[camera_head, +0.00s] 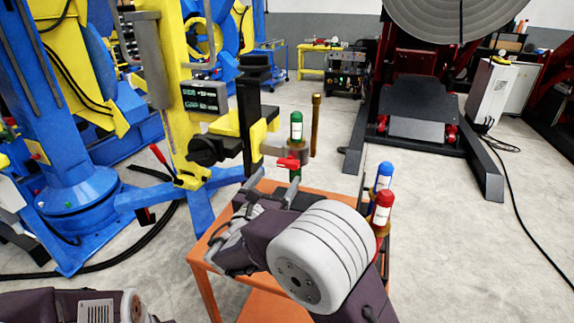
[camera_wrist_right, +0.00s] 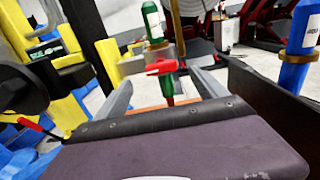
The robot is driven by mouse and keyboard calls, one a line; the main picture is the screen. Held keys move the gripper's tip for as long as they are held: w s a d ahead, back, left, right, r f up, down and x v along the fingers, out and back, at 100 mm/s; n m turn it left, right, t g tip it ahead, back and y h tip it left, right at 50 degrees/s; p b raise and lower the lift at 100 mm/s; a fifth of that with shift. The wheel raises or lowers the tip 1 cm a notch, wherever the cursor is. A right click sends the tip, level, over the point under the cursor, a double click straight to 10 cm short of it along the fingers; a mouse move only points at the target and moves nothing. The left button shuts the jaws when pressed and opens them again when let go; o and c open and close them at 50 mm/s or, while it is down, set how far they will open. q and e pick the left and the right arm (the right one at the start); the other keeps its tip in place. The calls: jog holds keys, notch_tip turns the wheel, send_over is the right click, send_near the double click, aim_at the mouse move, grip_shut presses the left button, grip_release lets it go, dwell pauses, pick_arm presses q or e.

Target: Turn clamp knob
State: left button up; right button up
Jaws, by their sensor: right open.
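A black knob (camera_head: 203,150) sits on the left side of the yellow and black clamp (camera_head: 228,124) on the yellow post; I take it for the clamp knob. In the right wrist view a dark round part (camera_wrist_right: 22,90) at the left edge looks like the same knob. My right gripper (camera_head: 279,176) is open, right of and below the knob, and apart from it.
An orange cart (camera_head: 205,265) stands under my right arm. A blue bottle (camera_head: 384,175) and a red-topped bottle (camera_head: 382,208) stand at its right side. A brown rod (camera_head: 315,125) rises behind the green bottle. A red-handled lever (camera_head: 160,157) is left of the knob.

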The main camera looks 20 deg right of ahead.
aim_at(287, 166)
jog(key=x, duration=0.8)
jog(key=shift+s+f+p, duration=0.1)
jog(key=shift+f+p, duration=0.05)
jog(key=shift+p, duration=0.15)
jog(key=shift+f, duration=0.1)
jog(key=c, duration=1.4)
